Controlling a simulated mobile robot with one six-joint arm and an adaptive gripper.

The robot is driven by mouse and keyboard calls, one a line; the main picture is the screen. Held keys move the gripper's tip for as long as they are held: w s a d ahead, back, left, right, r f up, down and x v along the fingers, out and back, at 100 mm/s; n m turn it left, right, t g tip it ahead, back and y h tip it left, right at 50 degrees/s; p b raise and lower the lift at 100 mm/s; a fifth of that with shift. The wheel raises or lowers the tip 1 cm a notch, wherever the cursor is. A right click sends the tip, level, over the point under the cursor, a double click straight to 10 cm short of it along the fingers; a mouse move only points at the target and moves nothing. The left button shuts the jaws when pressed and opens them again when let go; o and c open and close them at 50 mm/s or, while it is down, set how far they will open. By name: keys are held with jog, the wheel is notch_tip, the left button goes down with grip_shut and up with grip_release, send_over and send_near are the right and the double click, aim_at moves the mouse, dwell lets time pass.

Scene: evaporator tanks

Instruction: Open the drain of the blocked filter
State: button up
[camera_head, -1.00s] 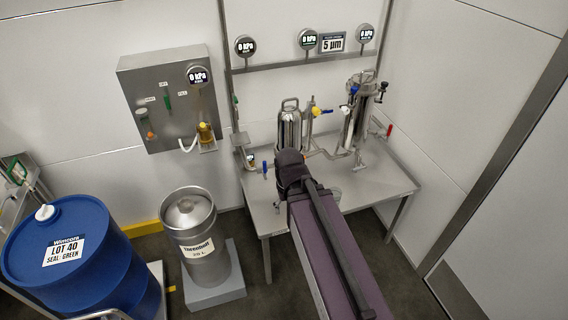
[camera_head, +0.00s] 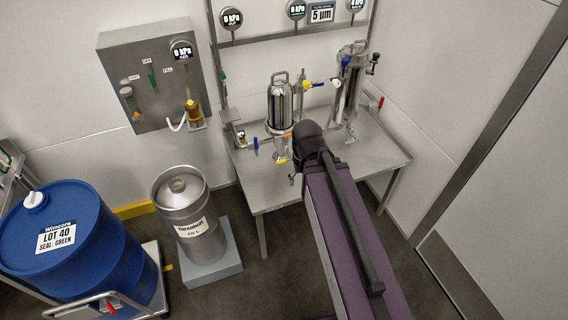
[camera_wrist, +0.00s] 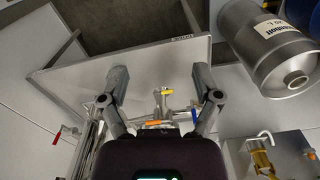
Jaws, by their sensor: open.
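Two steel filter housings stand on the steel table: the left filter (camera_head: 280,105) and the right filter (camera_head: 348,85). Which one is blocked, I cannot tell. Below the left filter is a small valve with a yellow handle (camera_head: 281,161), also seen in the wrist view (camera_wrist: 163,91). An orange handle (camera_head: 287,135) sits just above it and also shows in the wrist view (camera_wrist: 155,124). My gripper (camera_wrist: 160,82) is open and empty; the yellow handle appears between its fingers, with no contact visible.
Blue (camera_head: 256,145), yellow (camera_head: 313,85) and red (camera_head: 380,102) handles surround the filters. Gauges (camera_head: 231,18) on the rack above read 0 kPa. A steel keg (camera_head: 185,215) and blue drum (camera_head: 75,250) stand left. The table's front right (camera_head: 370,155) is clear.

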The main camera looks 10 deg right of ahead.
jog(key=shift+c, duration=0.2)
jog(key=shift+w+f, duration=0.1)
jog(key=shift+w, duration=0.1)
jog(key=c, duration=0.7)
jog(key=shift+w+f+b, duration=0.25)
jog(key=shift+w+b, duration=0.05)
jog(key=shift+w, duration=0.25)
jog(key=shift+w+f+b, duration=0.2)
jog(key=shift+w+b, duration=0.05)
jog(key=shift+w, duration=0.3)
grip_shut()
jog(key=w+f+n+t+b, duration=0.1)
jog(key=w+f+b, duration=0.3)
jog(key=w, duration=0.9)
jog(key=w+f+n+t+b, duration=0.1)
jog(key=w+f+b, duration=0.4)
jog(key=w, duration=0.8)
jog(key=shift+w+a, duration=0.2)
jog(key=shift+a, duration=0.2)
